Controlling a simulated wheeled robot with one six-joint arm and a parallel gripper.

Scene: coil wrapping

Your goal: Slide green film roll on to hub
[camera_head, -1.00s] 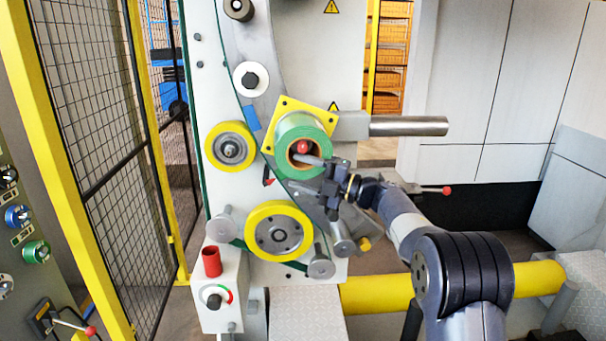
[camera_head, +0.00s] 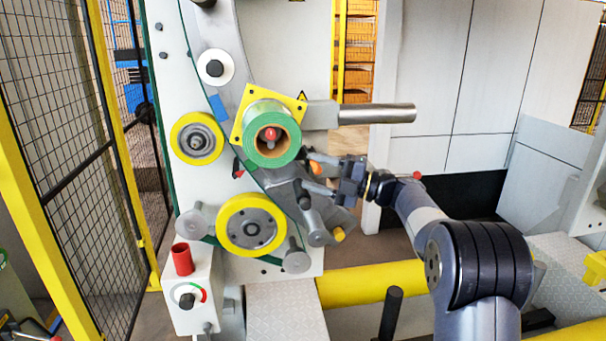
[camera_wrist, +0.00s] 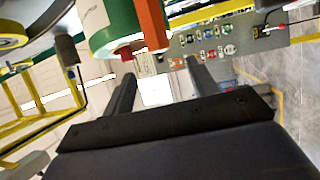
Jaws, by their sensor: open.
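The green film roll (camera_head: 284,158) sits around the hub in front of a square yellow plate (camera_head: 291,100), high on the machine's white face. The hub's red tip (camera_head: 270,134) shows inside the roll's brown core; the rest of the hub is hidden. My gripper (camera_head: 307,177) is open and empty, just right of and below the roll, apart from it in the head view.
Yellow-rimmed rollers (camera_head: 197,138) and bare metal rollers surround the roll. A steel bar (camera_head: 376,114) sticks out to the right above my gripper. An orange bar (camera_wrist: 152,25) is close to the roll in the wrist view. A yellow beam (camera_head: 370,284) runs below.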

